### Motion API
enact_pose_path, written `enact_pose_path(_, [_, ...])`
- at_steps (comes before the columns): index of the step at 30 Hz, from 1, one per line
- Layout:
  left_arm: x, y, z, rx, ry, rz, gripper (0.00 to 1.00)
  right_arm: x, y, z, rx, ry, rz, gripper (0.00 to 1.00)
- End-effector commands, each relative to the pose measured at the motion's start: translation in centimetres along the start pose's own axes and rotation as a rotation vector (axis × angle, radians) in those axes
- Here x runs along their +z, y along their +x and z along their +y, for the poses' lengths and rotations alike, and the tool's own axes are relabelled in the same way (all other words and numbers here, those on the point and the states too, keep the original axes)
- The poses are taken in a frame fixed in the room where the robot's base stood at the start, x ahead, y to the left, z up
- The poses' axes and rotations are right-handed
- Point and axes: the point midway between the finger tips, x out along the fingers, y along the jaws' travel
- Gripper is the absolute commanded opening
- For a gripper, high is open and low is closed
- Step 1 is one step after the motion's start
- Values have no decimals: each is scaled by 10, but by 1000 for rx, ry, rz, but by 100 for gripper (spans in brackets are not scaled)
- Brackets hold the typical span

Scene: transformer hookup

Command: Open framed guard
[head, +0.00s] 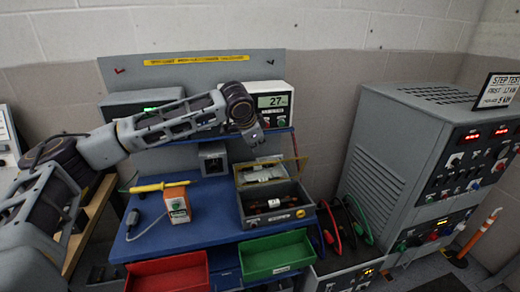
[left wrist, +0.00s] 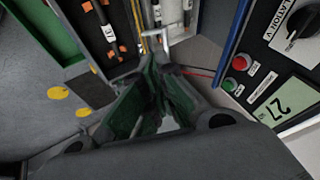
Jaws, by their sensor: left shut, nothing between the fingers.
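The framed guard (head: 303,170) is a pale panel with a yellowish edge at the rear of an open grey box (head: 282,219) on the blue bench. It looks tilted up from the box, but its exact angle is hard to tell. My left gripper (head: 257,139) hangs above and behind the guard, partly hidden by its own wrist. In the left wrist view my left gripper (left wrist: 158,75) is shut and empty. Just beyond its fingertips is a bright metal handle (left wrist: 154,34); I cannot tell whether they touch. My right gripper is not in view.
An orange-and-white handheld device (head: 177,205) and a yellow probe (head: 158,186) lie left of the box. Red (head: 168,275) and green (head: 276,256) bins hang in front. A meter (head: 273,103) showing 27 stands behind. A tall grey cabinet (head: 392,165) stands at right.

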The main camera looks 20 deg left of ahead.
Motion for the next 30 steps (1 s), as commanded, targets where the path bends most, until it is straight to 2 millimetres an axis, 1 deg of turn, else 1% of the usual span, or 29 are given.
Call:
enact_pose_path(5, [0, 15, 0, 0, 0, -2, 0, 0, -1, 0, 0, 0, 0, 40])
enact_pose_path(15, [0, 58, 0, 0, -1, -2, 0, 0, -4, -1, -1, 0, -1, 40])
enact_pose_path(21, [0, 81, 0, 0, -1, -3, 0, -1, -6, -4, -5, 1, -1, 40])
enact_pose_path(25, [0, 90, 0, 0, -1, -1, 0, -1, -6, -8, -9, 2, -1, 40])
enact_pose_path(30, [0, 94, 0, 0, 0, -1, 0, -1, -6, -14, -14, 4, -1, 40])
